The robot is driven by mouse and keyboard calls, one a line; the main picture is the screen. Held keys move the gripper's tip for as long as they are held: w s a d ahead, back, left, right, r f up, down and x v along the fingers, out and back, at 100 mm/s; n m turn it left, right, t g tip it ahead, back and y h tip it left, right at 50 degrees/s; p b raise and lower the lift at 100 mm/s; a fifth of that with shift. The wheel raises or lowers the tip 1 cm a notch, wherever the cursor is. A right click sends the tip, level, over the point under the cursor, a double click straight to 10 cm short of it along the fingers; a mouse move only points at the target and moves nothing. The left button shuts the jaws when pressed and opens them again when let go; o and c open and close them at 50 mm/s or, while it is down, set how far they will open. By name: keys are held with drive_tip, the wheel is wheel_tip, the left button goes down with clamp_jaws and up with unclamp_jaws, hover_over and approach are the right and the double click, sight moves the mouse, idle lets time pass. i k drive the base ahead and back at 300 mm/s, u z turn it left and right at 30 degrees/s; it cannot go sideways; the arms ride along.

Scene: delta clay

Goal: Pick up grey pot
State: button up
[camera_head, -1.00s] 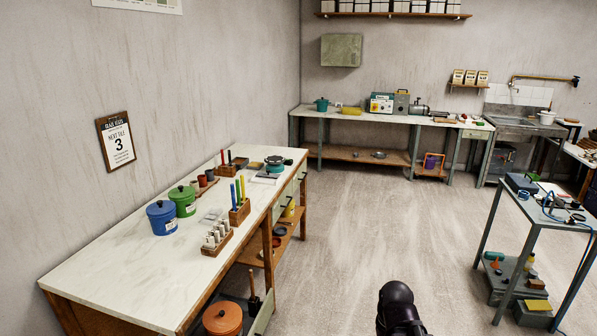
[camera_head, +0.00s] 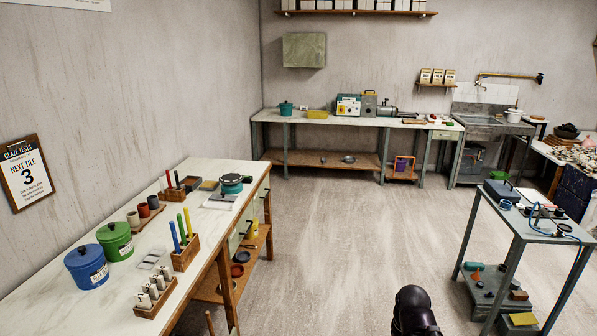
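No pot in view is clearly grey. Other pots are a blue one (camera_head: 87,267) and a green one (camera_head: 115,241) on the left bench, and a teal one (camera_head: 286,108) on the back bench. A black rounded part of my arm shows at the bottom, right of centre. My gripper's fingers are not in view.
The left bench (camera_head: 60,298) also holds a wooden pen block (camera_head: 186,253) and a rack of white bottles (camera_head: 155,297). A grey trolley (camera_head: 528,226) with tools stands on the right. Between them, the floor (camera_head: 350,230) is clear to the back bench (camera_head: 340,121).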

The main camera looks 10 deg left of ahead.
sight(153, 200)
drive_tip(key=z, duration=0.05)
drive_tip(key=i, duration=1.55)
drive_tip(key=u, duration=0.45)
drive_tip(key=i, duration=0.75)
drive_tip(key=u, duration=0.7)
drive_tip(key=i, duration=0.5)
drive_tip(key=u, duration=0.85)
drive_tip(key=i, duration=0.75)
drive_tip(key=u, duration=0.4)
